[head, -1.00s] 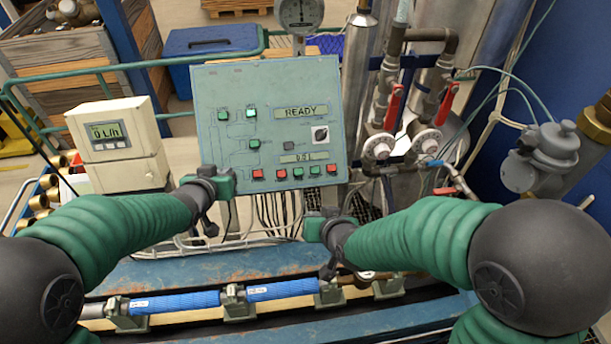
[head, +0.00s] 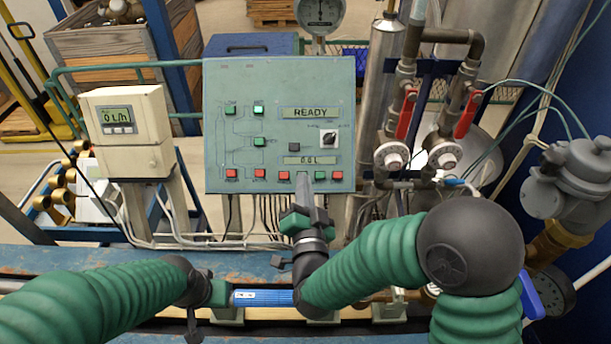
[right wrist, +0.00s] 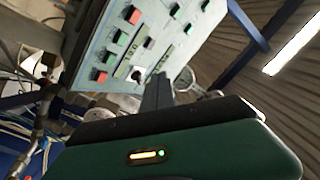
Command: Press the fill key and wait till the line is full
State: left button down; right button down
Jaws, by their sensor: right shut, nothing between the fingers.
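The grey-green control panel (head: 225,115) stands upright behind the bench, with READY on its upper display (head: 309,113) and a smaller numeric display (head: 306,160) below. Its bottom row has red and green keys; I cannot read which is the fill key. My right gripper (head: 304,182) is shut and empty, its fingertips in front of this row and covering part of it; contact is unclear. In the right wrist view its fingers (right wrist: 157,90) point at the panel (right wrist: 112,48). My left gripper (head: 207,293) is low, by the blue pipe section (head: 262,298); its jaws are unclear.
A flow meter reading 0 L/h (head: 119,115) stands left of the panel. Two red-handled valves (head: 406,113) and (head: 468,114) are on the pipes to the right, with a round gauge (head: 320,12) above.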

jog(key=w+f+b, duration=0.4)
jog(key=w+f, duration=0.2)
jog(key=shift+w+a+b, duration=0.15)
jog(key=shift+w+b, duration=0.15)
jog(key=shift+b, duration=0.1)
jog(key=shift+a, duration=0.15)
dwell(0.6)
dwell(1.2)
jog(key=shift+w+f+b, duration=0.15)
jog(key=shift+w+b, duration=0.1)
jog(key=shift+b, duration=0.15)
